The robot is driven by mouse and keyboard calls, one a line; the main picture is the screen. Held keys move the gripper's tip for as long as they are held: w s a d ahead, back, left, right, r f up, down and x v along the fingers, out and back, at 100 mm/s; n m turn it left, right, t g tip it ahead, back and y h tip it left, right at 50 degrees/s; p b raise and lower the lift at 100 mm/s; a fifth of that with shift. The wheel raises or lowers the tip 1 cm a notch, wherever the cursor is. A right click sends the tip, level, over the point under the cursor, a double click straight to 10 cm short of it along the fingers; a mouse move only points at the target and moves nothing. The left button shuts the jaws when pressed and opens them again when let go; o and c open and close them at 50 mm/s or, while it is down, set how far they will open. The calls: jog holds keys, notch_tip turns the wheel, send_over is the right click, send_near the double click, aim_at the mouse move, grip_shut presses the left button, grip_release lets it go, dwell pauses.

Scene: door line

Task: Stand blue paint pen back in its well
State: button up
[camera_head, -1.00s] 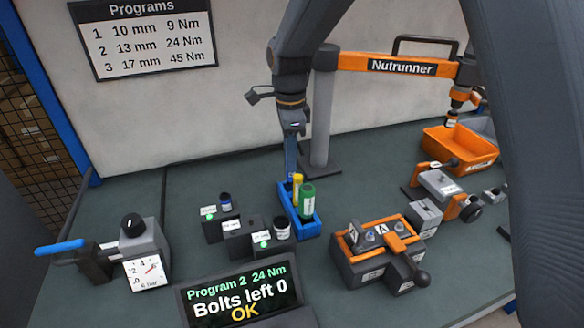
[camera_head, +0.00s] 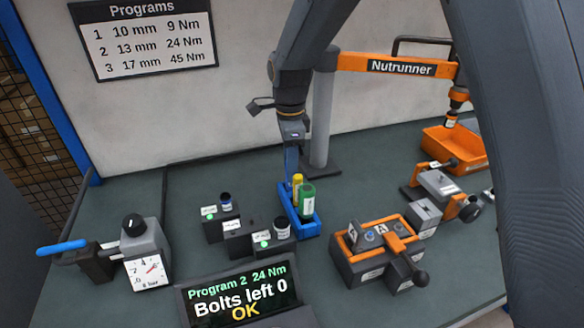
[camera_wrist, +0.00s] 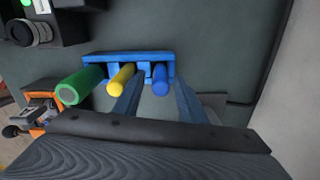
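The blue paint pen (camera_wrist: 160,78) stands in the right-hand slot of the blue pen holder (camera_wrist: 100,58) in the wrist view, beside the yellow pen (camera_wrist: 121,79) and the green pen (camera_wrist: 80,86). My gripper (camera_wrist: 156,88) is open. Its two fingers are apart, one on each side of the blue pen, with visible gaps. In the head view my gripper (camera_head: 291,160) points down at the back end of the holder (camera_head: 306,229). The pen's lower end is hidden in the holder.
Black blocks with small jars (camera_head: 225,202) stand left of the holder. An orange-and-grey fixture (camera_head: 377,255) is to its right. A display (camera_head: 238,290) is in front, a gauge unit (camera_head: 148,258) at left. The nutrunner's post (camera_head: 322,115) rises close behind.

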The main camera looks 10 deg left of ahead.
notch_tip(320, 180, up, 11)
jog(key=b, duration=0.2)
jog(key=shift+r, duration=0.2)
